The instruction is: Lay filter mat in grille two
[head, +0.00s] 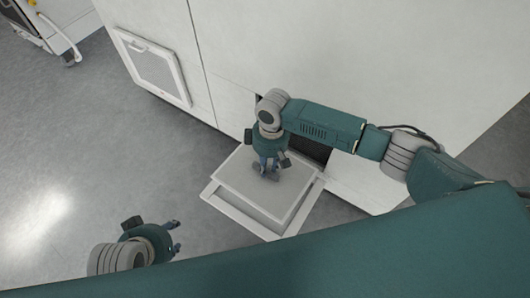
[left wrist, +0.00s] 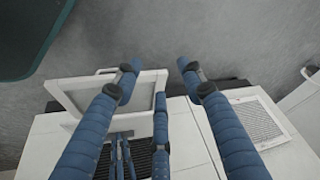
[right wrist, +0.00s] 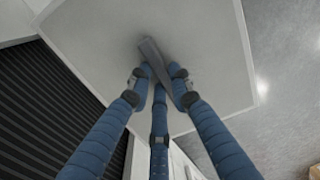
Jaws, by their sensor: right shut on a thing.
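The filter mat (head: 240,182) is a pale square panel. It lies flat over the folded-down white frame of grille two (head: 232,217), slightly turned against it; I cannot tell whether it touches the frame. My right gripper (head: 266,174) is over the mat, its fingers closed on a grey raised bar (right wrist: 151,52) on the mat (right wrist: 205,65). My left gripper (head: 176,236) is open and empty, low at the left, apart from the mat. Its spread fingers (left wrist: 158,72) show in the left wrist view. The right arm hides part of the opening behind grille two.
A closed white-framed grille (head: 155,68) is on the cabinet (head: 245,40) at the left. The dark louvred opening (right wrist: 50,115) is beside the mat in the right wrist view. A wheeled unit (head: 50,25) stands at the far left. The floor at the left is clear.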

